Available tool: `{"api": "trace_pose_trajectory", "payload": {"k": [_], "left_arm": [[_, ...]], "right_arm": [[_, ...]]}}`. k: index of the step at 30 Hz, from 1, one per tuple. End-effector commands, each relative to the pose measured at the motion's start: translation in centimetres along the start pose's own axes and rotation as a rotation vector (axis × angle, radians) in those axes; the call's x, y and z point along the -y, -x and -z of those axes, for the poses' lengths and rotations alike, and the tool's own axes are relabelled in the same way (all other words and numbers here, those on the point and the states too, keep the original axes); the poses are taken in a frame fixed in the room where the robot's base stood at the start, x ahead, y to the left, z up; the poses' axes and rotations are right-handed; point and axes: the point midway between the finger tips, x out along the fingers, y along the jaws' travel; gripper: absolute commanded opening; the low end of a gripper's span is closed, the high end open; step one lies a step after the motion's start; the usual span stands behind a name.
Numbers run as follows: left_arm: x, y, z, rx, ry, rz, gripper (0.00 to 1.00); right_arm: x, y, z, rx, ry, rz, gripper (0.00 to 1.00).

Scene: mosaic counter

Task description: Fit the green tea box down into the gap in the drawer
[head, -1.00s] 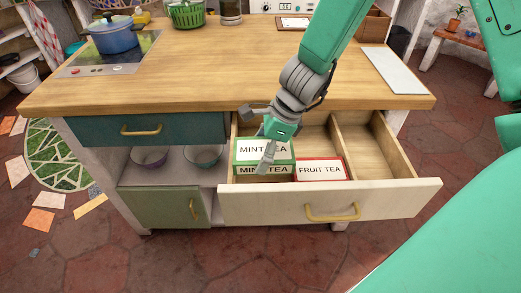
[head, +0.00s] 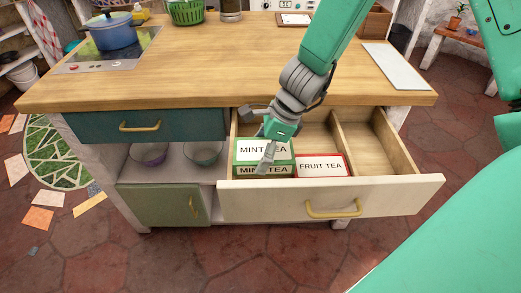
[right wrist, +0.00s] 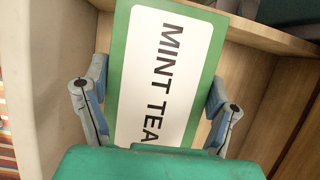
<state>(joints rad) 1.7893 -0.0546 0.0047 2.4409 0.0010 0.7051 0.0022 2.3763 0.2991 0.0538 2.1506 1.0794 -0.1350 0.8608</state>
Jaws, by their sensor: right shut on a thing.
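The green mint tea box (head: 282,149) is in the left front part of the open drawer (head: 405,192), beside the red-edged fruit tea box (head: 321,166). Its white-labelled top and part of its front face show. It stands higher than the fruit tea box. Its lower part is hidden behind the drawer front, so I cannot tell whether it touches the bottom. My right gripper (head: 262,141) is shut on it from above. In the right wrist view, its fingers (right wrist: 158,110) lie on both sides of the label. My left gripper is not in view.
A wooden divider (head: 350,148) separates the empty right compartment (head: 383,145). The wooden counter top (head: 200,75) overhangs the back of the drawer. A blue pot (head: 113,32), a green basket (head: 187,12) and a white board (head: 394,66) stand or lie on the counter.

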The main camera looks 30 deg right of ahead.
Motion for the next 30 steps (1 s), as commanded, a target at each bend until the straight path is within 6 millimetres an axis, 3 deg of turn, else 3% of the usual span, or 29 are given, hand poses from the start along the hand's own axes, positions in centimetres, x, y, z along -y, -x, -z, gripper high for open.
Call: {"api": "trace_pose_trajectory", "payload": {"k": [30], "left_arm": [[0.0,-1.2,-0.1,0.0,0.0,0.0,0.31]], "right_arm": [[0.0,-1.4,0.6,0.0,0.0,0.001,0.48]]}}
